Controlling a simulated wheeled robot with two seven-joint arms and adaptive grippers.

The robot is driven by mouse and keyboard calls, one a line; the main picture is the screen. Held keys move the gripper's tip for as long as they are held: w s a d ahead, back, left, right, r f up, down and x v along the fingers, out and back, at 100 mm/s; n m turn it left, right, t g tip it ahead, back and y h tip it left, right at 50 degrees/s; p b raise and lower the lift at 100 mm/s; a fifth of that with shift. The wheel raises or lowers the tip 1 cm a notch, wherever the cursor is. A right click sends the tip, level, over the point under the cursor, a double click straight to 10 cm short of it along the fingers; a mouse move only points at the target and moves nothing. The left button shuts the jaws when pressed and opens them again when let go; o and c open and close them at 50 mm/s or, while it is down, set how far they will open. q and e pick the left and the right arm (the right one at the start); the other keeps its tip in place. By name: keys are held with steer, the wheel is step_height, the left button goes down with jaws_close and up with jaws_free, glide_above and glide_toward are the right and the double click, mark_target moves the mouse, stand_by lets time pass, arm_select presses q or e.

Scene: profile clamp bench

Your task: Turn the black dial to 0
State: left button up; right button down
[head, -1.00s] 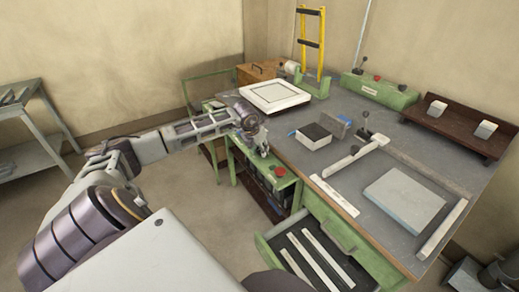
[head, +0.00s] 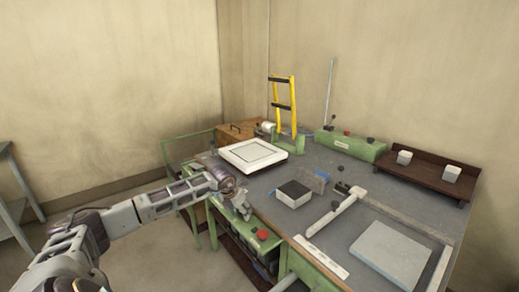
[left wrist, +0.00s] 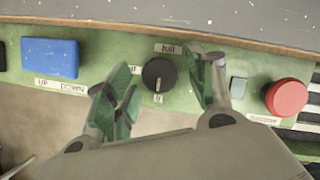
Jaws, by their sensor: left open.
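The black dial (left wrist: 159,74) sits on the green front panel (left wrist: 140,38) under the bench edge. A light line on its face points down in the left wrist view, towards a small label (left wrist: 158,98) too blurred to read surely. Another label (left wrist: 167,48) is above the dial, and one at its left is partly covered by a finger. My left gripper (left wrist: 160,78) is open, with one finger on each side of the dial; I cannot tell whether either touches it. In the head view the left gripper (head: 244,212) is at the panel, hiding the dial. My right gripper is not in view.
On the panel, a blue UP/DOWN switch (left wrist: 50,57) is left of the dial, a small grey-green button (left wrist: 239,88) and a red button (left wrist: 286,97) are right. The bench top (head: 262,190) overhangs closely; it holds a white-framed plate (head: 253,150) and a grey block (head: 394,252).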

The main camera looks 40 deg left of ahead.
arm_select(q)
steer(key=shift+a+m+h+p, duration=0.1)
steer(key=shift+m+h+p, duration=0.35)
steer(key=shift+m, duration=1.25)
steer(key=shift+w+m+g+h+b, duration=0.15)
steer(key=shift+m+h, duration=0.3)
steer(key=shift+m, duration=0.45)
steer(key=shift+s+m+g+h+b, duration=0.15)
steer(key=shift+m+h, duration=0.25)
steer(key=shift+m, duration=0.5)
